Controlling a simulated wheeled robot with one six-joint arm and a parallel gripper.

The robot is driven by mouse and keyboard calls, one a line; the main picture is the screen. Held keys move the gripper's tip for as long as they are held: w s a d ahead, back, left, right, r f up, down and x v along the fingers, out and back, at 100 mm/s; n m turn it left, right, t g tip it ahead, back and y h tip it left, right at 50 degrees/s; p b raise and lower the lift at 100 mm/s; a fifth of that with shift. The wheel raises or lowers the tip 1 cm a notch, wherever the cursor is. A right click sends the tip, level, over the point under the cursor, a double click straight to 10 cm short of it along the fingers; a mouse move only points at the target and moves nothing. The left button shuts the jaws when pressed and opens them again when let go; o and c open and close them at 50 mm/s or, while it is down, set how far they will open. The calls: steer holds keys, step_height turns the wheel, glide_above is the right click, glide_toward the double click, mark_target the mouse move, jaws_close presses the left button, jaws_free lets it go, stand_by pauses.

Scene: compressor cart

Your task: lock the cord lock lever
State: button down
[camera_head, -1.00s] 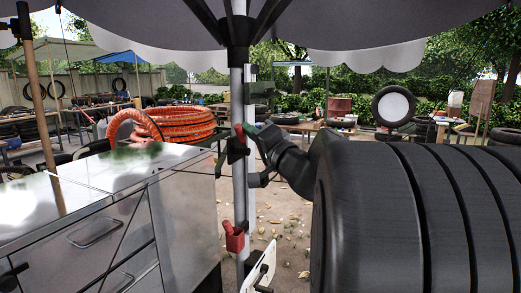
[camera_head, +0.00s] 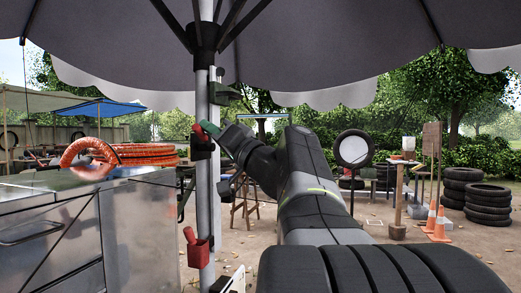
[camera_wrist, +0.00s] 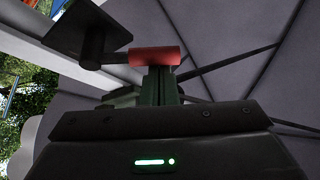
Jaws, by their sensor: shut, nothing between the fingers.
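The likely cord lock lever, a red-ended lever (camera_head: 199,131) on a dark bracket (camera_head: 201,146), sits on the grey umbrella pole (camera_head: 203,200). My gripper (camera_head: 215,129) comes from the right, shut and empty, its greenish fingertips right at the red end. In the wrist view the red end (camera_wrist: 155,56) lies crosswise at the tips of my shut fingers (camera_wrist: 160,88); I cannot tell whether they press on it. A dark square plate (camera_wrist: 85,33) stands up and left of it. The fingertips partly hide the lever in the head view.
A red box (camera_head: 198,253) with a red upright piece is fixed lower on the pole. The umbrella canopy (camera_head: 330,45) hangs overhead. Tyres (camera_head: 488,205) and orange cones (camera_head: 440,222) stand farther right.

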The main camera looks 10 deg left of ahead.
mark_target(208, 146)
steer(key=shift+s+f+n+g+y+b, duration=0.25)
steer(key=shift+f+n+g+b, duration=0.2)
steer(key=shift+n+b, duration=0.6)
steer(key=shift+s+f+n+g+y+b, duration=0.1)
steer(key=shift+f+n+g+y+b, duration=0.35)
steer(key=shift+b, duration=0.95)
steer(key=b, duration=0.2)
steer(key=f+b, duration=0.1)
steer(key=b, duration=0.2)
steer(key=shift+s+a+f, duration=0.1)
steer(key=shift+s+f, duration=0.2)
steer(key=shift+s, duration=0.05)
steer(key=shift+f+b, duration=0.1)
steer(key=shift+b, duration=0.25)
step_height(208, 146, up, 5)
steer(key=p, duration=0.3)
steer(key=w+v, duration=0.2)
steer(key=v, duration=0.8)
steer(key=shift+s+d+f+b, duration=0.2)
steer(key=shift+d+f+b, duration=0.15)
steer(key=shift+d+f, duration=0.2)
steer(key=shift+a, duration=0.1)
